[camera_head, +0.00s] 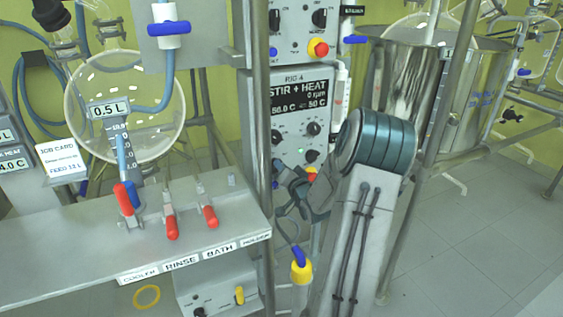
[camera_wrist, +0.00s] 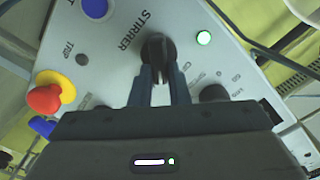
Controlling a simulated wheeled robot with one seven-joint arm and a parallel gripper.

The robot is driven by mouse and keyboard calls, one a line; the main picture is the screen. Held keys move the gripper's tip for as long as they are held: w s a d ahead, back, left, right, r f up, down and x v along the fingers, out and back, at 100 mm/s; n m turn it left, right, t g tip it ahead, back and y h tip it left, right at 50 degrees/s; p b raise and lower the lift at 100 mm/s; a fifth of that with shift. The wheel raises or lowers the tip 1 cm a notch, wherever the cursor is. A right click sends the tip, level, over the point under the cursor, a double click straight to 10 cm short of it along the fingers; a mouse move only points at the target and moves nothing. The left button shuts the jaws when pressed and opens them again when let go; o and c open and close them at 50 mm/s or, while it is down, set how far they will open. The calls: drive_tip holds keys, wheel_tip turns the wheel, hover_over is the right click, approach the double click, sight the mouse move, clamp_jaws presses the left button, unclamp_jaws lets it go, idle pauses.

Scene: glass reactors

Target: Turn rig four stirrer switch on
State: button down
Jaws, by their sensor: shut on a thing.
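The rig 4 control panel (camera_head: 290,135) stands at the centre of the head view, with a display reading STIR + HEAT and 0 rpm. In the wrist view the black stirrer switch (camera_wrist: 156,46) sits beside the printed word STIRRER. My gripper (camera_wrist: 159,74) is shut on this switch, a finger on either side. The fingers partly hide the switch, and I cannot tell its setting. A green lamp (camera_wrist: 204,38) glows beside it. In the head view my gripper (camera_head: 284,187) reaches the lower part of the panel, and the switch is hidden there.
A red and yellow emergency button (camera_wrist: 52,91) and a blue button (camera_wrist: 95,8) are on the same panel. A metal shelf (camera_head: 85,255) with red-handled valves stands left of my arm. A steel vessel (camera_head: 403,85) stands at right. Open floor (camera_head: 465,250) lies at lower right.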

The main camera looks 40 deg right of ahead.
drive_tip(key=shift+d+f+m+p, duration=0.15)
drive_tip(key=shift+m+p, duration=0.7)
drive_tip(key=shift+m, duration=0.65)
drive_tip(key=c, duration=1.4)
unclamp_jaws()
drive_tip(key=shift+s, duration=0.1)
drive_tip(key=p+v, duration=0.1)
drive_tip(key=v, duration=1.2)
drive_tip(key=shift+s, duration=0.35)
drive_tip(key=shift+s, duration=0.1)
